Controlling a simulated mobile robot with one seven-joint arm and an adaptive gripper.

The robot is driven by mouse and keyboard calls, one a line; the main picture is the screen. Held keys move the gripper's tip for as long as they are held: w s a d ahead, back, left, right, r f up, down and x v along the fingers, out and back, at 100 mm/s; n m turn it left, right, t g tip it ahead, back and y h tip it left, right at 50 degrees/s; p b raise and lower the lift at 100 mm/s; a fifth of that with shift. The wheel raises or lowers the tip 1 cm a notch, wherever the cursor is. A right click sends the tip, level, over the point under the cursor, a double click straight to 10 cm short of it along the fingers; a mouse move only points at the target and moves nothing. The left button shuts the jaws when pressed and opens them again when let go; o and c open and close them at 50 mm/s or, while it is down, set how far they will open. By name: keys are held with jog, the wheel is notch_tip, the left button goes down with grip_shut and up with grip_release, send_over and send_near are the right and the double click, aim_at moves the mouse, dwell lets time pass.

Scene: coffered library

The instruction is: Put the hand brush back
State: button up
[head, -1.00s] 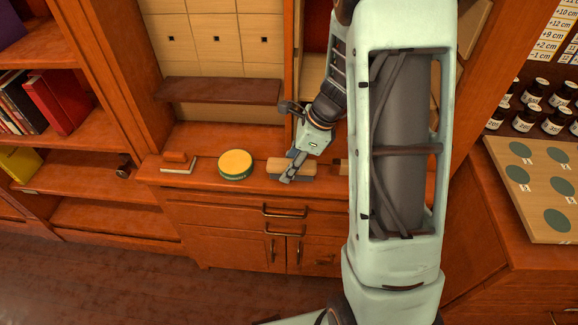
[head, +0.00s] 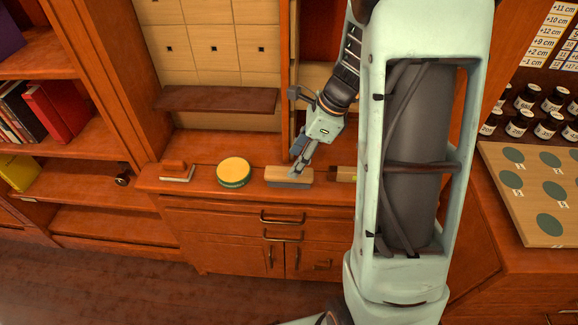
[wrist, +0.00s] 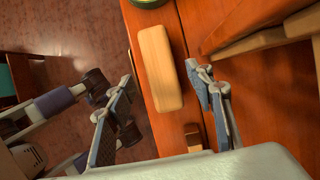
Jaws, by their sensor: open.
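The hand brush (head: 289,174), a pale wooden block with grey bristles below, lies on the cabinet's wooden counter (head: 205,191). In the wrist view its wooden top (wrist: 158,68) shows between the two fingers. My gripper (head: 297,170) is open at the brush, its fingers overlapping the brush's top in the head view. The wrist view also shows my gripper (wrist: 166,80) with a finger to either side of the block and nothing clamped. I cannot tell whether the fingers touch it.
A round green tin with a yellow top (head: 234,171) stands left of the brush. A small red-brown and white item (head: 177,172) lies farther left. Another wooden piece (head: 344,173) lies to the right, partly behind my arm. A dark shelf (head: 216,100) juts out above the counter.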

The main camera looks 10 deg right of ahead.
jog(key=v, duration=0.5)
jog(key=shift+p, duration=0.35)
